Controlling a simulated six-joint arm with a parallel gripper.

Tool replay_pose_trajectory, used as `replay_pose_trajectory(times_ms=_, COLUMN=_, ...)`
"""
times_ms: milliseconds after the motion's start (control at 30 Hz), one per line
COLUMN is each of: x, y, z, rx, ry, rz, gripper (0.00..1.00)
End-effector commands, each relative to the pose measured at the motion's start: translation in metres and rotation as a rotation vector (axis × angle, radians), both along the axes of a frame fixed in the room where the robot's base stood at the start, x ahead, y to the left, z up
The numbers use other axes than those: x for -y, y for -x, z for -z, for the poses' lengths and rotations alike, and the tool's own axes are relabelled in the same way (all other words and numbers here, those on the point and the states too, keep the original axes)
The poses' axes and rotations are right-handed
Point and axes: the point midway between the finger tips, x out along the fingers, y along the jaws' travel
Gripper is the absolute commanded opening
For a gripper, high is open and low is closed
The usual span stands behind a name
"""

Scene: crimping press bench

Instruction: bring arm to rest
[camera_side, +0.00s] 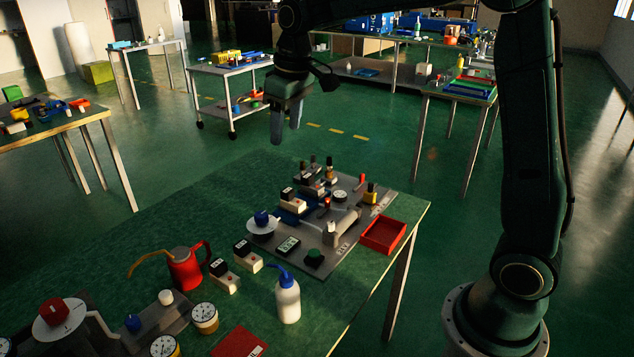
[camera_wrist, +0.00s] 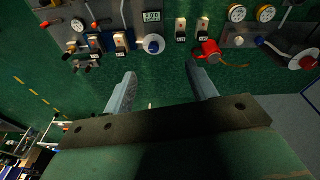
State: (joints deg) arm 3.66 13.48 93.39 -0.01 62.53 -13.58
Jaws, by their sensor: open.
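My gripper (camera_side: 287,122) hangs in the air beyond the far edge of the green bench (camera_side: 180,225), fingers pointing down. In the wrist view its two fingers (camera_wrist: 163,92) stand wide apart with nothing between them. The crimping press station, a grey plate (camera_side: 335,262) with switches, a display, a gauge and a cylinder, sits on the bench to the right of and below the gripper. The gripper touches nothing.
A red tray (camera_side: 383,236) lies at the plate's right edge. A red kettle (camera_side: 187,268), a white bottle with blue top (camera_side: 287,297) and several gauges stand nearer the front. A trolley (camera_side: 230,85) and other tables stand behind. The air around the gripper is clear.

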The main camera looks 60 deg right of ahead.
Motion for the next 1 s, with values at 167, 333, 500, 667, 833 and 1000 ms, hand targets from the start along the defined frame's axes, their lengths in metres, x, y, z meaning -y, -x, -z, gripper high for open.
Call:
replay_pose_trajectory(times_ms=167, x=-0.007, y=0.04, z=-0.02, rx=0.045, ry=-0.004, rz=0.021, gripper=0.57)
replay_pose_trajectory(times_ms=333, x=-0.012, y=0.077, z=-0.032, rx=0.084, ry=-0.009, rz=0.043, gripper=0.57)
replay_pose_trajectory(times_ms=500, x=-0.016, y=0.115, z=-0.038, rx=0.123, ry=-0.016, rz=0.065, gripper=0.57)
replay_pose_trajectory(times_ms=667, x=-0.02, y=0.151, z=-0.038, rx=0.16, ry=-0.025, rz=0.084, gripper=0.57)
replay_pose_trajectory(times_ms=833, x=-0.023, y=0.187, z=-0.034, rx=0.201, ry=-0.035, rz=0.104, gripper=0.57)
replay_pose_trajectory(times_ms=1000, x=-0.026, y=0.223, z=-0.024, rx=0.238, ry=-0.045, rz=0.124, gripper=0.57)
